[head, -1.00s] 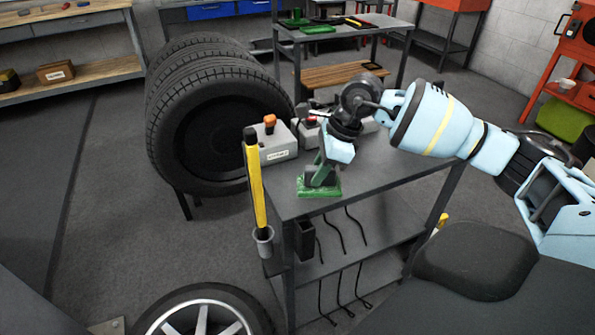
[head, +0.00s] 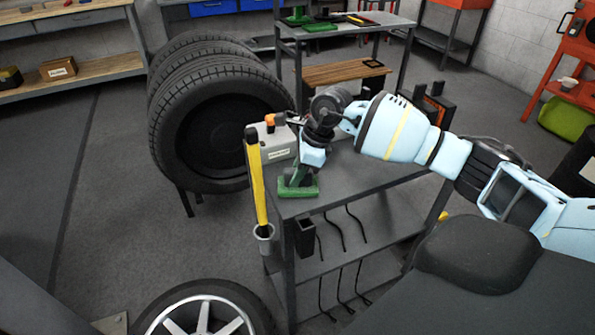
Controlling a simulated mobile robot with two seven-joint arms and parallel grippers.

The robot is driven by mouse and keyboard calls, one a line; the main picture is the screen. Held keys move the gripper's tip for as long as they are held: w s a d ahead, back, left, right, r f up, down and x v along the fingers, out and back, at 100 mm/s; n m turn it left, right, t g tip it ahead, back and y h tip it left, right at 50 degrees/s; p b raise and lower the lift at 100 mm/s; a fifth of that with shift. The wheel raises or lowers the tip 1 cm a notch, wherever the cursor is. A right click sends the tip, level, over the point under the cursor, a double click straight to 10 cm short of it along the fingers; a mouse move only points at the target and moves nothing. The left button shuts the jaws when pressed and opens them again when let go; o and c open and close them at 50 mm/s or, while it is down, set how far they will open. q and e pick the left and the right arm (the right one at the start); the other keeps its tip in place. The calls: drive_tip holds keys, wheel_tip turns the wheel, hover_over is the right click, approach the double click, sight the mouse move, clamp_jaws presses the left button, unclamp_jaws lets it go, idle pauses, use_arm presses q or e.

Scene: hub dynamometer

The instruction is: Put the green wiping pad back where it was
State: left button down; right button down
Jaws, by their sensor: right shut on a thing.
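The green wiping pad (head: 298,191) is low at the front left corner of the grey cart's top (head: 365,178). My right gripper (head: 299,178) is shut on the pad's upper part from above. The pad looks to be at or just over the cart top; I cannot tell whether it touches. My left gripper is not in view.
A grey box with an orange knob (head: 270,140) stands on the cart behind the pad. A yellow-handled tool (head: 256,185) hangs at the cart's left side. Tires (head: 215,120) stand to the left, and a wheel (head: 205,312) lies in front. The cart top's front right is clear.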

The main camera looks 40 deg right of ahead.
drive_tip(key=c, duration=1.3)
unclamp_jaws()
drive_tip(key=shift+f, duration=0.1)
drive_tip(key=shift+o, duration=0.2)
drive_tip(key=shift+r, duration=0.25)
drive_tip(key=v, duration=1.2)
drive_tip(key=shift+f, duration=0.1)
